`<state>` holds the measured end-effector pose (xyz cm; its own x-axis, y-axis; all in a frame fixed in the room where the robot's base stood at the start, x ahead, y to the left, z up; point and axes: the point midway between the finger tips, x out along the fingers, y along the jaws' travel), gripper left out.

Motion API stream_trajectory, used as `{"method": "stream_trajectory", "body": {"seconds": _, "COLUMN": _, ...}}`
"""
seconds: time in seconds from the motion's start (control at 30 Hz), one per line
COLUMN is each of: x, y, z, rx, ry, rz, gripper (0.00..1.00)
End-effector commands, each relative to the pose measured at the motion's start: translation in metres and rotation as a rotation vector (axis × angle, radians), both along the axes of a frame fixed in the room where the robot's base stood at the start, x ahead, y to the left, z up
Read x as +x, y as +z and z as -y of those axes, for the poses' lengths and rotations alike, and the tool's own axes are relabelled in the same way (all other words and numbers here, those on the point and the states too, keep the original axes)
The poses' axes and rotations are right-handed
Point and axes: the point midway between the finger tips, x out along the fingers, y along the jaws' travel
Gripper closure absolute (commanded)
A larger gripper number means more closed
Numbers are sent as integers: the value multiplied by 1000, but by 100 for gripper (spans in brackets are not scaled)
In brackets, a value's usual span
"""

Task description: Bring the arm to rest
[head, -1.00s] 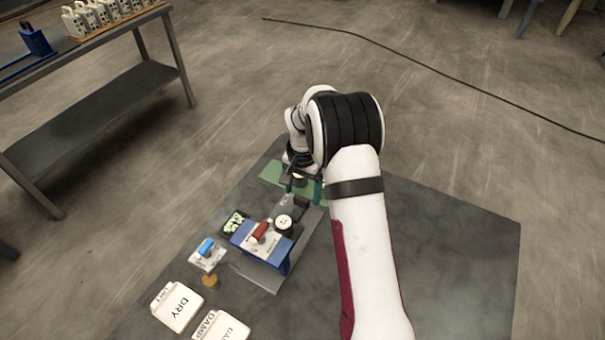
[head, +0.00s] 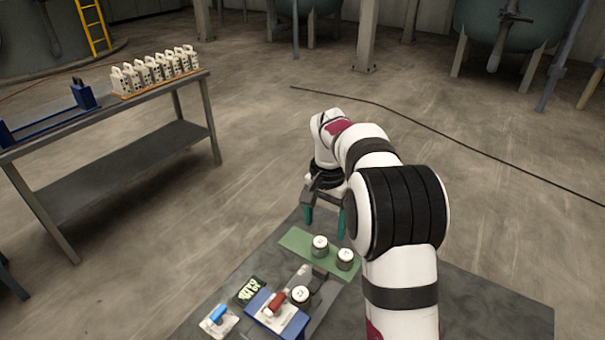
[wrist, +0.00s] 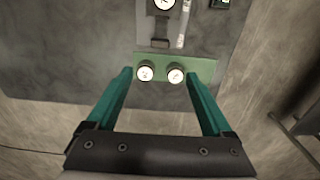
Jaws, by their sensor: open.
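My gripper (head: 325,218) has two teal fingers, apart with nothing between them. It hangs above the far edge of the dark table (head: 490,300), over a green mat (head: 295,240). Two small round jars with white lids stand on the mat: a left jar (head: 320,246) and a right jar (head: 345,259). In the wrist view the fingers (wrist: 157,85) point toward the mat (wrist: 205,68), with both jars (wrist: 145,72) (wrist: 175,75) below and between the fingertips, apart from them.
A side bench (head: 150,105) at left holds several white blocks (head: 155,70). A cable (head: 420,125) crosses the floor.

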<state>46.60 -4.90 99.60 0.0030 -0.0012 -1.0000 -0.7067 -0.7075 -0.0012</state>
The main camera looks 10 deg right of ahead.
Motion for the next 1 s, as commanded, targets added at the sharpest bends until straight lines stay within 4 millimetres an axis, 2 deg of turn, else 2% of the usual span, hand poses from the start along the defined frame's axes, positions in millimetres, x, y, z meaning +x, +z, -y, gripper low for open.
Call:
{"method": "stream_trajectory", "body": {"seconds": 0.07, "x": -6, "y": 6, "z": -3, "rx": 4, "ry": 7, "rz": 1, "gripper": 15}}
{"method": "stream_trajectory", "body": {"seconds": 0.17, "x": -49, "y": 35, "z": -18, "rx": 25, "ry": 50, "rz": 4, "gripper": 15}}
{"method": "stream_trajectory", "body": {"seconds": 0.2, "x": -79, "y": 49, "z": -28, "rx": 40, "ry": 78, "rz": 5, "gripper": 15}}
{"method": "stream_trajectory", "body": {"seconds": 0.27, "x": -131, "y": 63, "z": -42, "rx": 65, "ry": 124, "rz": 4, "gripper": 15}}
{"method": "stream_trajectory", "body": {"seconds": 0.3, "x": -166, "y": 68, "z": -50, "rx": 80, "ry": 155, "rz": 4, "gripper": 15}}
{"method": "stream_trajectory", "body": {"seconds": 0.4, "x": -246, "y": 63, "z": -67, "rx": 117, "ry": 223, "rz": 5, "gripper": 15}}
{"method": "stream_trajectory", "body": {"seconds": 0.5, "x": -302, "y": 48, "z": -78, "rx": 144, "ry": 272, "rz": 3, "gripper": 15}}
{"method": "stream_trajectory", "body": {"seconds": 0.6, "x": -330, "y": 36, "z": -82, "rx": 158, "ry": 297, "rz": 2, "gripper": 15}}
{"method": "stream_trajectory", "body": {"seconds": 0.63, "x": -334, "y": 34, "z": -83, "rx": 160, "ry": 300, "rz": 2, "gripper": 15}}
{"method": "stream_trajectory", "body": {"seconds": 1.0, "x": -337, "y": 32, "z": -83, "rx": 162, "ry": 302, "rz": 0, "gripper": 15}}
